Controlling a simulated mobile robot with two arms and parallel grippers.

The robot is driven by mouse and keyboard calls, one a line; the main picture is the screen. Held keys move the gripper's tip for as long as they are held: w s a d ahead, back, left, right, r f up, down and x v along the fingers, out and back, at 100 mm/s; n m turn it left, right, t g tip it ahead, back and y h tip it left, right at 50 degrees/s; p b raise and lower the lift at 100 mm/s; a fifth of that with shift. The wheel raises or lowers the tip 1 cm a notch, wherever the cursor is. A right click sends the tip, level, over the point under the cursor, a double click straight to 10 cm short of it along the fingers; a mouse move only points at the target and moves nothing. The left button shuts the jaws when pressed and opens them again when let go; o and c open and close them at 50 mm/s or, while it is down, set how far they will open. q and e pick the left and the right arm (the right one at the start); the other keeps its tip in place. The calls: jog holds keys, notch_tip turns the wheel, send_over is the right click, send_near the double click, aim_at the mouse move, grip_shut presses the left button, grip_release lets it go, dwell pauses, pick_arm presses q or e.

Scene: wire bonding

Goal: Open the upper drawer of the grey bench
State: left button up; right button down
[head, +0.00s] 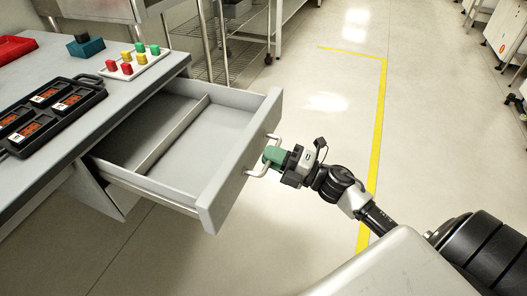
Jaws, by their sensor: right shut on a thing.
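The grey bench (140,80) is at the left, its top seen from above. Its upper drawer (190,128) stands pulled well out towards the right; its inside shows a lengthwise divider and looks empty. The drawer's pale bar handle (249,174) is on the drawer front. My right gripper (272,157), with green finger parts, is at the handle and shut on it. The contact of the fingers is partly hidden. My left gripper is not in view.
On the bench top are a black tray (82,109) with orange-brown pieces, a white block holding several coloured pieces (128,72), a teal block (86,47) and a red tray (12,46). A wire-shelf rack (213,66) stands behind. Floor to the right is clear, with a yellow line (379,120).

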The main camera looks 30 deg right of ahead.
jog(key=shift+s+d+f, duration=0.1)
jog(key=shift+s+d, duration=0.05)
jog(key=shift+s, duration=0.1)
jog(key=c, duration=1.2)
grip_release()
jog(key=shift+o, duration=0.2)
jog(key=v, duration=1)
jog(key=shift+s+d, duration=0.25)
jog(key=shift+d, duration=0.05)
